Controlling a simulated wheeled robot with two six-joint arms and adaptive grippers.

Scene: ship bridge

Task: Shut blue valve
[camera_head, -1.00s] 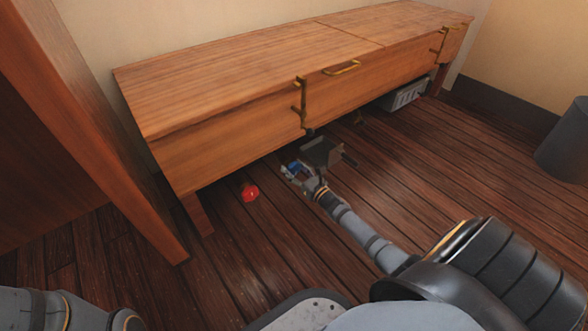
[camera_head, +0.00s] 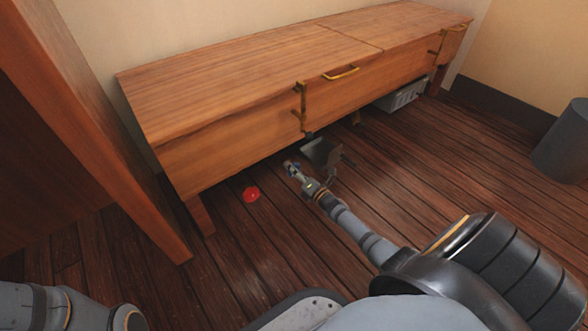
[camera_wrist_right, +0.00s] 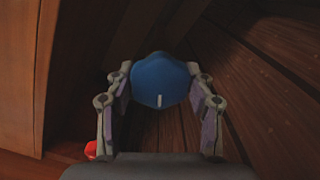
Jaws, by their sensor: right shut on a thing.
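The blue valve (camera_wrist_right: 160,82) is a six-sided knob with a short white mark on its face, seen in the right wrist view. It sits between the two fingers of my right gripper (camera_wrist_right: 160,92), which is shut on it. In the head view my right gripper (camera_head: 292,168) reaches low near the floor in front of the wooden bench, and only a speck of blue shows at its fingers. My left gripper is out of view; only part of my left arm shows at the bottom left.
A red valve (camera_head: 251,194) is on the floor left of my gripper. The wooden bench (camera_head: 230,95) overhangs just behind. A dark metal piece (camera_head: 322,151) is close beside the fingers. A grey crate (camera_head: 402,96) is under the bench's right end, and a dark bin (camera_head: 562,145) stands at the right.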

